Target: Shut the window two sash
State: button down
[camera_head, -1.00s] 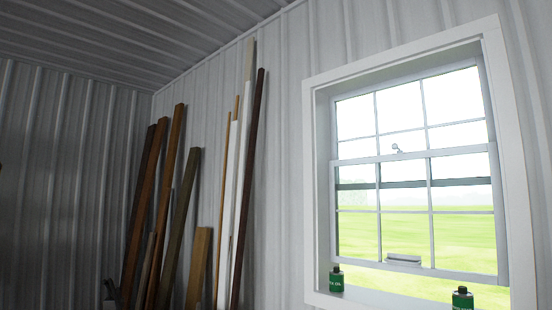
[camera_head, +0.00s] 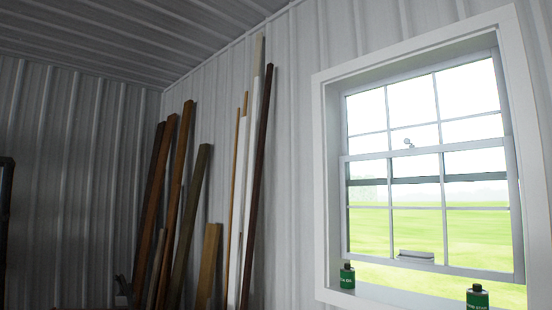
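A white-framed window (camera_head: 319,180) is set in the right wall. Its lower sash (camera_head: 436,268) is raised part way: its bottom rail stands above the sill, and a strip of green outdoors shows under it. A small light-coloured lift handle (camera_head: 415,257) sits on that rail. The meeting rail (camera_head: 427,149) crosses mid-window, with a small latch (camera_head: 408,142) on it. The upper sash (camera_head: 412,102) fills the top. My gripper is not in view.
Two green bottles with dark caps, left (camera_head: 347,276) and right (camera_head: 477,298), stand at the sill below the sash. Several wooden boards (camera_head: 190,220) lean against the wall left of the window. A dark upright thing (camera_head: 5,225) shows at the left edge.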

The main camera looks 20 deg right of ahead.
aim_at(423, 261)
jog(key=u, duration=0.4)
jog(key=i, duration=1.6)
jog(key=z, duration=0.9)
jog(key=i, duration=1.05)
jog(key=z, duration=0.85)
